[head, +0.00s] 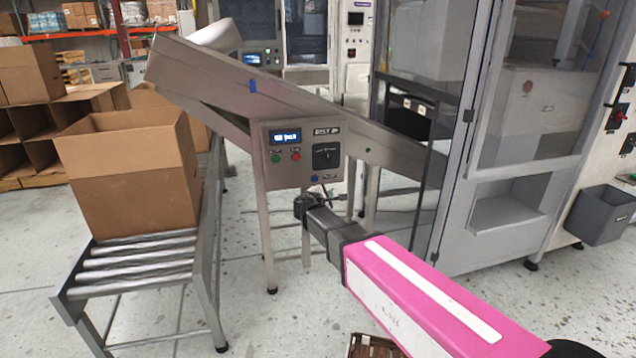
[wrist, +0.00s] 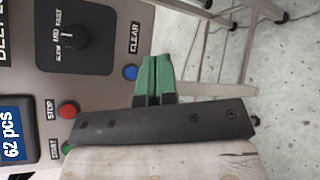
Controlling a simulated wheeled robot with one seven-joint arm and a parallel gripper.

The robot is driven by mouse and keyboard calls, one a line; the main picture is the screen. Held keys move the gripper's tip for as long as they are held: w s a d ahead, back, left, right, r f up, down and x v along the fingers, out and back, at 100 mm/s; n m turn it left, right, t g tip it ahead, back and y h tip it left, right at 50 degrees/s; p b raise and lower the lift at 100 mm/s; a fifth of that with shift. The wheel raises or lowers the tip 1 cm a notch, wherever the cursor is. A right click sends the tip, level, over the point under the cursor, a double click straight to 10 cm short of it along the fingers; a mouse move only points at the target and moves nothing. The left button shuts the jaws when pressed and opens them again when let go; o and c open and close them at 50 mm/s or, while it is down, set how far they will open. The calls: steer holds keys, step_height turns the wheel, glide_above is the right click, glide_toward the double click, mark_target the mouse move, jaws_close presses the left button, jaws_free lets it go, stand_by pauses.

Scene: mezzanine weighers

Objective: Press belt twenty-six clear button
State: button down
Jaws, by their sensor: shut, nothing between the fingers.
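A grey control panel (head: 270,178) is fixed to the side of the inclined belt; its nameplate (head: 327,131) starts with "BELT", but I cannot read the number. The blue button (wrist: 130,72) labelled CLEAR (wrist: 134,38) shows beside my fingers in the wrist view, and low on the panel in the head view (head: 314,179). My gripper (wrist: 156,62) has green fingers, shut and empty, with their tips just right of the blue button in the wrist view. In the head view my gripper (head: 302,203) is just below the panel. I cannot tell any contact.
The panel also holds a red STOP button (wrist: 68,110), a green START button (head: 275,157), a speed knob (head: 325,156) and a lit display (head: 286,137). A roller conveyor (head: 140,262) with a cardboard box (head: 130,205) stands left. A glazed machine (head: 515,150) stands right.

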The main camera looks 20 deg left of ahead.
mark_target(315, 179)
steer(key=w+a, duration=0.5)
steer(key=w, duration=0.2)
stand_by(0.5)
steer(key=shift+s, duration=0.15)
stand_by(1.1)
stand_by(0.4)
steer(key=shift+w+a, duration=0.3)
steer(key=shift+w, duration=0.2)
steer(key=shift+w+a, duration=0.25)
steer(key=shift+w, duration=0.25)
